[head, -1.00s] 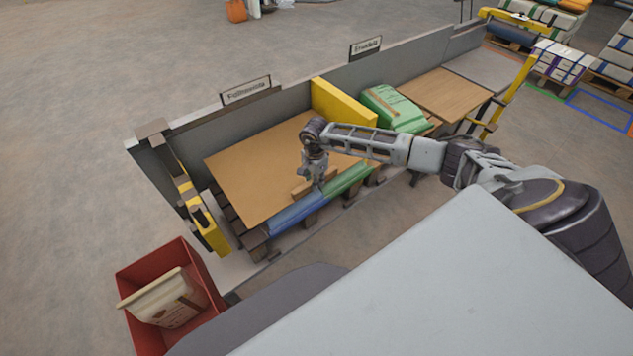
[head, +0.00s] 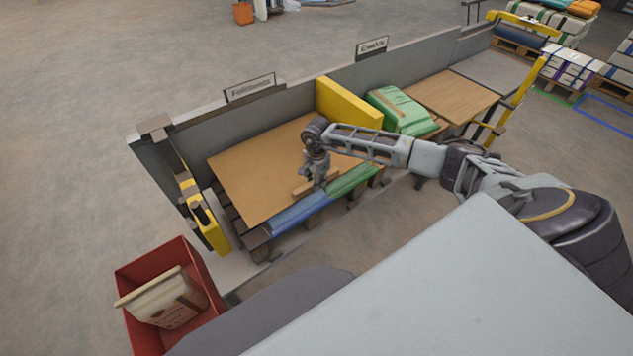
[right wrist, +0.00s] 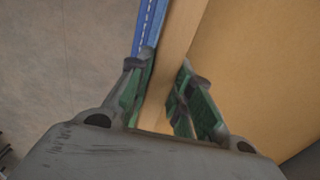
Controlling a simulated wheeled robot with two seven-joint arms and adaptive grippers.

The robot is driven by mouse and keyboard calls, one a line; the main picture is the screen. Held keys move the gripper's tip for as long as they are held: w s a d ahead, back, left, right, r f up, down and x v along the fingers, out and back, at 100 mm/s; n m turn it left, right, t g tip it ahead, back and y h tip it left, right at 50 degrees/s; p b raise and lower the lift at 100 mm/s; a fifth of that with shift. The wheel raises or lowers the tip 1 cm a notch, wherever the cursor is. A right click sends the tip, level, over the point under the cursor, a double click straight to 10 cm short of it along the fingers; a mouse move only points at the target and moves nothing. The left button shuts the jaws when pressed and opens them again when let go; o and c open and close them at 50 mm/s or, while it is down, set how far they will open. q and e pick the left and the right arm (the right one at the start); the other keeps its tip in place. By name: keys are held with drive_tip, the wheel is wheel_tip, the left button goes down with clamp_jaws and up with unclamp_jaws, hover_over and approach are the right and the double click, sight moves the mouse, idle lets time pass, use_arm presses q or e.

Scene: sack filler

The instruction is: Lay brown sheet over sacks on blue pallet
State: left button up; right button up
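The brown sheet (head: 262,172) lies flat across the left bay and hides most of what is under it. A blue sack (head: 298,214) and a green sack (head: 352,180) show along its front edge. A dark slatted pallet (head: 257,240) shows at the left; I see no blue on it. My right gripper (head: 318,184) is at the sheet's front edge. In the right wrist view its fingers (right wrist: 160,95) sit on both sides of a tan lip (right wrist: 178,45) along the sheet, with no clear gap. My left gripper is out of view.
A yellow divider (head: 348,103) separates this bay from one with a green sack (head: 400,110) and another brown board (head: 452,95). A grey wall (head: 230,117) runs behind. A red bin (head: 128,282) holding a pale sack stands at lower left.

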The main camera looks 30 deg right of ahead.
drive_tip(key=o, duration=0.5)
drive_tip(key=shift+r, duration=6)
